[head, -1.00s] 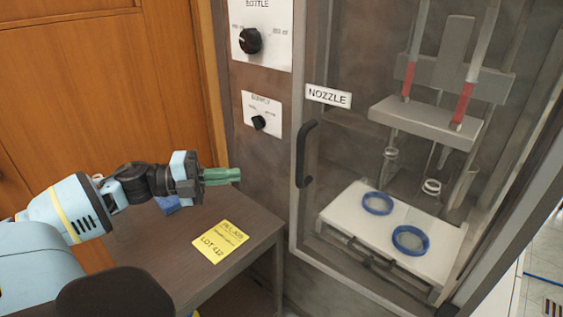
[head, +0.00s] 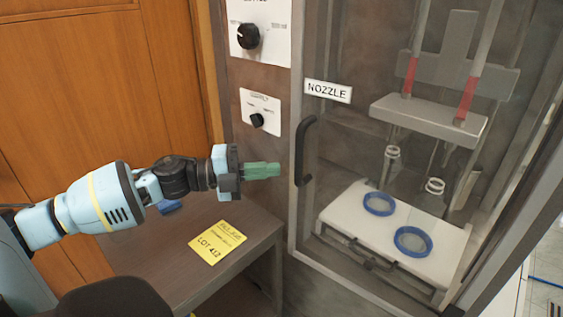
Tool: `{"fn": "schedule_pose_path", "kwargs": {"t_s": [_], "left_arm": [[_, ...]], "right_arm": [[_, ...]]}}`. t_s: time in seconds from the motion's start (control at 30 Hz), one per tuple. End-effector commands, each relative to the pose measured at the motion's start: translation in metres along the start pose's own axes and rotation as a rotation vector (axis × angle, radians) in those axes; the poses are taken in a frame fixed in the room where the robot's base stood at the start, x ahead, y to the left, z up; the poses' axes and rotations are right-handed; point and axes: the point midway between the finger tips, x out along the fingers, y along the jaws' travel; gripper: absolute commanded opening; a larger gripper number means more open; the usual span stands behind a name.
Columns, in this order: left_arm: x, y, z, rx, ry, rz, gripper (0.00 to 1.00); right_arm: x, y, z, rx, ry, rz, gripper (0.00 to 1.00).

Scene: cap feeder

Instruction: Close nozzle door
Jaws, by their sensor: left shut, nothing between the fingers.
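The nozzle door (head: 328,222) is a clear panel in a grey frame on the machine's right part. It carries a "NOZZLE" label (head: 328,91) and a black vertical handle (head: 305,152). The door looks flush with its frame, though I cannot tell if it is fully latched. My left gripper (head: 276,170) has green fingers, shut with nothing between them, and points right. Its tips appear just left of the handle's lower end, apart from it in the picture. My right gripper is out of view.
Behind the panel, a white tray (head: 349,212) bears two blue rings (head: 379,203) under the nozzles (head: 466,101). Two black knobs (head: 248,36) sit on white plates left of the door. A small brown table (head: 166,262) with a yellow note (head: 217,243) stands below my left arm.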

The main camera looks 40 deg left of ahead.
Motion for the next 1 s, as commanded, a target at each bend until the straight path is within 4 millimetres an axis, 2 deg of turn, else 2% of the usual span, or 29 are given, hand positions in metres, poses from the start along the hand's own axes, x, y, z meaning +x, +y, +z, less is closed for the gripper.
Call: {"fn": "schedule_pose_path", "kwargs": {"t_s": [0.6,1.0], "left_arm": [[0.032,-0.001,0.025,0.0,-0.002,-0.003,0.0],[0.036,0.0,0.028,0.0,0.0,0.001,0.0]], "right_arm": [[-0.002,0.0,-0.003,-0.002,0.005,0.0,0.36],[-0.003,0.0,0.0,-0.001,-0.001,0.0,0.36]]}}
